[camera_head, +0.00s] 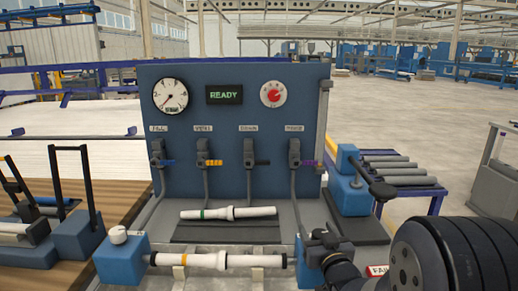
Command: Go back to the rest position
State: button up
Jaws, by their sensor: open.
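My gripper (322,241) is a dark shape at the lower right, beside and partly in front of the right blue end block (308,262). It looks empty, but its fingers are small and hard to make out. A white pipe with an orange band (218,260) lies level between the left blue end block (121,258) and the right one. A second white pipe with a green band (228,213) lies on the dark plate behind it, apart from my gripper.
A blue panel (235,130) with two dials, a READY display and several valves stands behind. A blue block with a black-knobbed lever (352,185) stands at right. Dark upright fixtures (78,225) stand on the wooden table at left. Grey pipes (400,172) lie on a rack.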

jog(key=shift+r+n+y+p, duration=0.2)
jog(key=shift+n+y+p, duration=0.2)
jog(key=shift+y+p, duration=0.2)
jog(key=n+y+p, duration=0.1)
jog(key=n+g+y+p, duration=0.1)
jog(key=y+p, duration=0.1)
jog(key=shift+a, duration=0.2)
jog(key=shift+s+a+f+n+g+y+p, duration=0.1)
jog(key=shift+n+g+y+p, duration=0.7)
jog(key=shift+y+p, duration=0.4)
jog(key=shift+a+f+n+y, duration=0.1)
jog(key=shift+n+y, duration=0.2)
